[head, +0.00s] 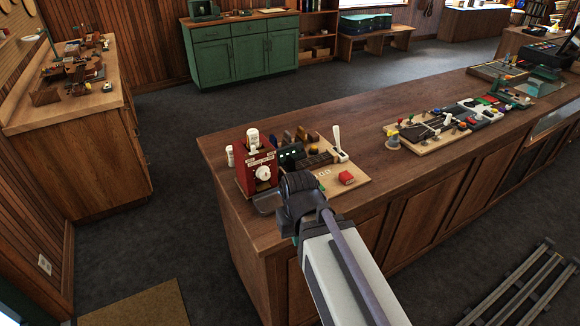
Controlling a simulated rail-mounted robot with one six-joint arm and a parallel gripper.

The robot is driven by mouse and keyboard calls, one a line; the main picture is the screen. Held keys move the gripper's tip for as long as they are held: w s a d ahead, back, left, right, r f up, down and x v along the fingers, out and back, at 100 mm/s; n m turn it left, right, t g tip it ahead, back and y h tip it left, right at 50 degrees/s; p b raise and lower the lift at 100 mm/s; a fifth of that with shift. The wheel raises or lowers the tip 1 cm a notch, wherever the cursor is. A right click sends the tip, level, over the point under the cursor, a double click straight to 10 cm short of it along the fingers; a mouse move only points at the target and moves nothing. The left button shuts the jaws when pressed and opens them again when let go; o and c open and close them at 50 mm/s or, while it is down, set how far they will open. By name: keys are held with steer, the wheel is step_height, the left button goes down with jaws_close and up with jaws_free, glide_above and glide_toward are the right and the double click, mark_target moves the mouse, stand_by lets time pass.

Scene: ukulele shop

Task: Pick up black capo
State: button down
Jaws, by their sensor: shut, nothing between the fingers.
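The dark end of my arm with my gripper (297,190) is over the near left end of the wooden counter, in front of a light board (325,178) with small parts. I see it from behind; its fingertips are hidden by my own wrist, and nothing shows held. I cannot single out the black capo for sure. Small dark items (290,156) stand at the back of that board. Other black pieces (418,133) lie on a second board farther right along the counter.
A red box with a white dial (257,172) stands close left of my gripper. A white upright lever (338,143) and a small red block (346,178) are on the light board. The wooden counter (370,155) is bare between the two boards.

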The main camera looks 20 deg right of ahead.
steer(key=c, duration=1.8)
jaws_free()
steer(key=o, duration=0.8)
steer(key=n+t+y+p, duration=0.1)
steer(key=n+t+p, duration=0.25)
steer(key=p, duration=0.25)
glide_toward(292, 158)
steer(key=f, duration=0.1)
steer(key=shift+m+t, duration=0.35)
steer(key=shift+m, duration=0.1)
steer(key=b+x, duration=0.4)
steer(key=x, duration=0.1)
steer(key=shift+s+f+b, duration=0.25)
steer(key=shift+b, duration=0.1)
steer(key=shift+a, duration=0.1)
